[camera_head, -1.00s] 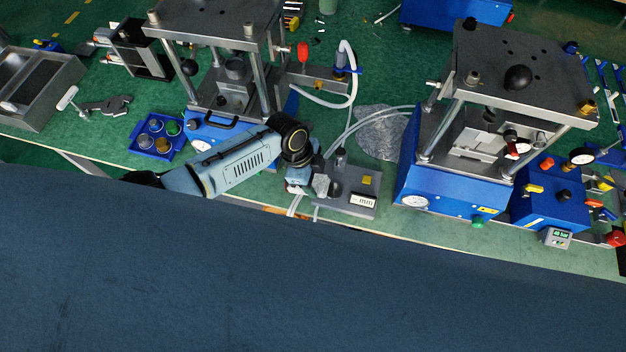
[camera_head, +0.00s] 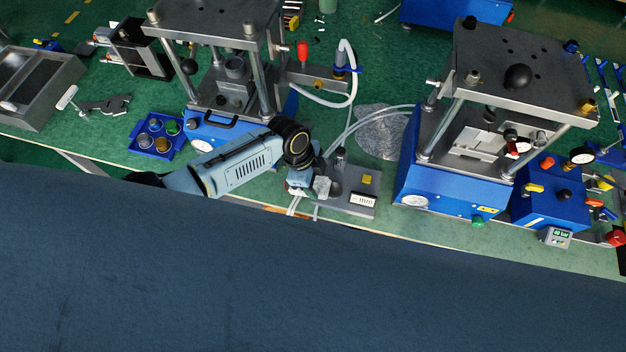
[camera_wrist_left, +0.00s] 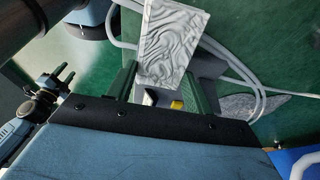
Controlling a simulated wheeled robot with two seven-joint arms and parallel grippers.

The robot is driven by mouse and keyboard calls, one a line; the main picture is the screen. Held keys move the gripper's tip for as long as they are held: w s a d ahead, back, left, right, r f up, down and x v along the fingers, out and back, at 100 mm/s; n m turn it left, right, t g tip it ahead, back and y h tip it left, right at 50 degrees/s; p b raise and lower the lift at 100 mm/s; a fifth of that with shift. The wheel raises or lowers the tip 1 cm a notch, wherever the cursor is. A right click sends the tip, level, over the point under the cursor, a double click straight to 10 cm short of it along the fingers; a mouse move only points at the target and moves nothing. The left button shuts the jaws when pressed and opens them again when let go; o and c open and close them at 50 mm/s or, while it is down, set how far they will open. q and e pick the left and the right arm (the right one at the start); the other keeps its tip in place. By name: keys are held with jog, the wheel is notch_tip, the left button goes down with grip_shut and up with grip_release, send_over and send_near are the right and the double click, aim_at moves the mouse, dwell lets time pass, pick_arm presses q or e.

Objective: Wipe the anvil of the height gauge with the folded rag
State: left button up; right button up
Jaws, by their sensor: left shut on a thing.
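My left gripper (camera_head: 310,186) is shut on the folded rag (camera_head: 322,187), a pale grey, wrinkled square. In the left wrist view the rag (camera_wrist_left: 172,42) sticks out between the green fingers (camera_wrist_left: 160,78). The height gauge (camera_head: 352,208) is a grey plate with a dark post, a yellow label and a small white display, near the front edge of the bench. The rag is at the plate's left end, beside the post. The anvil cannot be made out clearly; the rag and gripper cover part of that end. I cannot tell whether the rag touches it.
One press (camera_head: 205,128) stands behind my left arm, and another (camera_head: 440,184) stands right of the gauge. Pale hoses (camera_head: 352,125) run behind the gauge, near a crumpled grey sheet (camera_head: 381,135). A blue tray of cups (camera_head: 157,153) lies left. What seems my right arm shows in the left wrist view.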

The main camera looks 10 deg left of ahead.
pick_arm(q)
jog(key=o, duration=1)
jog(key=shift+r+p, duration=0.35)
jog(key=shift+p, duration=0.05)
jog(key=shift+c, duration=0.3)
grip_shut()
jog(key=shift+f, duration=0.3)
jog(key=shift+d, duration=0.1)
